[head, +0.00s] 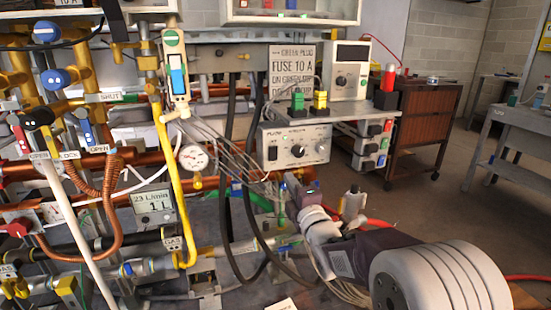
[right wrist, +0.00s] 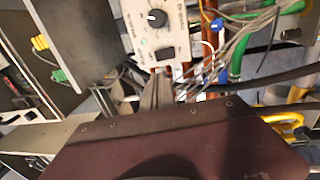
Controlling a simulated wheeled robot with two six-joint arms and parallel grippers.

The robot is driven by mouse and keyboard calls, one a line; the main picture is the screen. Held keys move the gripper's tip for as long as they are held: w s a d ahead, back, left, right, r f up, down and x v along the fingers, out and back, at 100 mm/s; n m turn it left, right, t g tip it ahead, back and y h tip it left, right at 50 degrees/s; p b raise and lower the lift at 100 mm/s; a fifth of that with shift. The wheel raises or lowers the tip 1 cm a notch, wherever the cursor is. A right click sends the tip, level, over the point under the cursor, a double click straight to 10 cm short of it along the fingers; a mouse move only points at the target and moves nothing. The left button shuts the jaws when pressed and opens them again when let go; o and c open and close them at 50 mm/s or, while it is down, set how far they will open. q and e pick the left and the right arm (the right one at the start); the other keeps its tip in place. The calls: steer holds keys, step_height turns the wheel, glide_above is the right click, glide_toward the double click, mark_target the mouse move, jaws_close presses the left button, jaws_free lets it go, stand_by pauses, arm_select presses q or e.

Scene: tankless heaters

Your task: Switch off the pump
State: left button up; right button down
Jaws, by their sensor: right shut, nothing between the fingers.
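A pale control box (head: 296,148) hangs under a grey shelf in the middle of the head view. Its front has a dark dial (head: 298,151) and a black rocker switch (head: 273,153) to the left of it. The right wrist view shows the box front turned, with the dial (right wrist: 157,18) and the switch (right wrist: 166,53). Its lettering is too small to read surely. My right gripper (head: 284,185) is shut and empty, just below the box. In the wrist view its fingers (right wrist: 161,92) point toward the switch; contact cannot be told. My left gripper is out of view.
Hanging grey cables (head: 222,145) and a pressure gauge (head: 194,158) are left of the box. Copper and yellow pipes crowd the left side. Green and yellow plugs (head: 320,100) stand on the shelf above. Open floor lies to the right.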

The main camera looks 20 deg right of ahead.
mark_target(273, 150)
steer(key=w, duration=0.4)
steer(key=w+r+b, duration=0.1)
steer(key=w, duration=0.8)
steer(key=shift+w+a+r+b, duration=0.2)
steer(key=shift+w+r+b, duration=0.05)
steer(key=shift+r+b, duration=0.05)
steer(key=shift+r, duration=0.1)
steer(key=r+p, duration=0.1)
steer(key=p, duration=0.2)
steer(key=shift+w+r+g, duration=0.2)
steer(key=shift+g, duration=0.2)
steer(key=shift+f+b, duration=0.3)
steer(key=shift+f, duration=0.1)
